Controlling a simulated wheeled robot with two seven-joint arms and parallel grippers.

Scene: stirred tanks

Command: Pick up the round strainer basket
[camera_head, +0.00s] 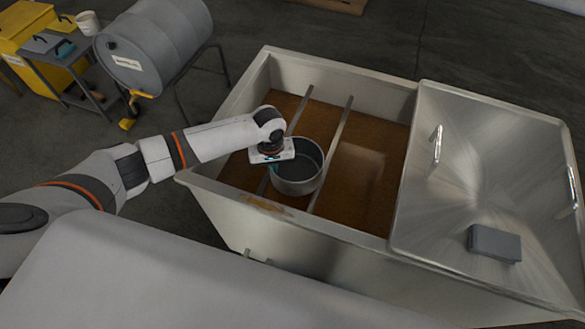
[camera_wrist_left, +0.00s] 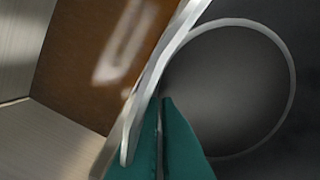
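The round strainer basket (camera_head: 300,180) is a grey metal pot with an open top. It is in the open part of the tank, by two rails, above or in brown liquid. I cannot tell whether it rests on the rails. My left gripper (camera_head: 270,166) is at the basket's left rim, pointing down. In the left wrist view its teal fingers (camera_wrist_left: 160,104) are close together with a thin grey strip between them, seemingly the basket's wall. The basket's dark round inside (camera_wrist_left: 230,88) shows to their right. My right gripper is not in view.
The tank's metal wall (camera_head: 300,232) surrounds the brown liquid (camera_head: 366,180). Rails (camera_head: 332,150) cross the opening. A metal lid (camera_head: 465,185) with a handle and a grey box (camera_head: 494,243) covers the right part. A drum (camera_head: 160,45) and cart stand at the back left.

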